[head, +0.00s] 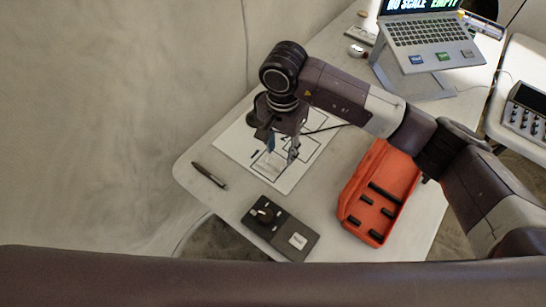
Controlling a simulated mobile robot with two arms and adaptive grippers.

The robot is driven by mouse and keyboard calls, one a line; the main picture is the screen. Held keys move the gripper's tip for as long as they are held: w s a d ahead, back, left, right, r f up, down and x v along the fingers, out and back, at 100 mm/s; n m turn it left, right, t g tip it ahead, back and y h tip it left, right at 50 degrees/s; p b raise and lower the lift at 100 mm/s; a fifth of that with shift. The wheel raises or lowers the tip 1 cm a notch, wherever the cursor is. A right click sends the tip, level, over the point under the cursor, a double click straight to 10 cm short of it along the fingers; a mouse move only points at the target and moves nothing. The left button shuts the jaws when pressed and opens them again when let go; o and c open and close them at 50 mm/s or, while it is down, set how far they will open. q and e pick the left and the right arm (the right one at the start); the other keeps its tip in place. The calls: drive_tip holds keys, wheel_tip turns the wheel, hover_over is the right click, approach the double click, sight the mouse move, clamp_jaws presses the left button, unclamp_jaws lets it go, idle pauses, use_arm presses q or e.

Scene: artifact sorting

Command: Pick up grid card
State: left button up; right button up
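A white sheet with black outlined boxes, which looks like the grid card (233,138), lies flat on the pale table. Part of it is hidden behind my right gripper and wrist. My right gripper (282,154) points down over the middle of the sheet, its two fingertips apart. Nothing is clearly seen between the fingers. I cannot tell whether the tips touch the sheet. My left gripper is not in view.
A dark pen (209,175) lies left of the sheet. A dark grey device (273,238) with a knob sits in front. An orange tray (357,190) with black pegs is to the right. A laptop (433,32) on a stand (432,86) is at the back.

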sight(279, 163)
drive_tip(key=f, duration=0.1)
drive_tip(key=f+p, duration=0.1)
drive_tip(key=f, duration=0.1)
drive_tip(key=shift+s+a, duration=0.15)
drive_tip(key=shift+s, duration=0.05)
wheel_tip(279, 163, down, 3)
drive_tip(key=shift+w+r+p, duration=0.1)
drive_tip(key=shift+w+p, duration=0.05)
drive_tip(key=shift+p, duration=0.2)
drive_tip(key=c, duration=0.4)
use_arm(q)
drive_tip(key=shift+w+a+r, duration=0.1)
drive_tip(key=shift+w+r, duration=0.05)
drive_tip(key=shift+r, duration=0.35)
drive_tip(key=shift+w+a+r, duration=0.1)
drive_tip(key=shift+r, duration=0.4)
use_arm(e)
drive_tip(key=c, duration=0.5)
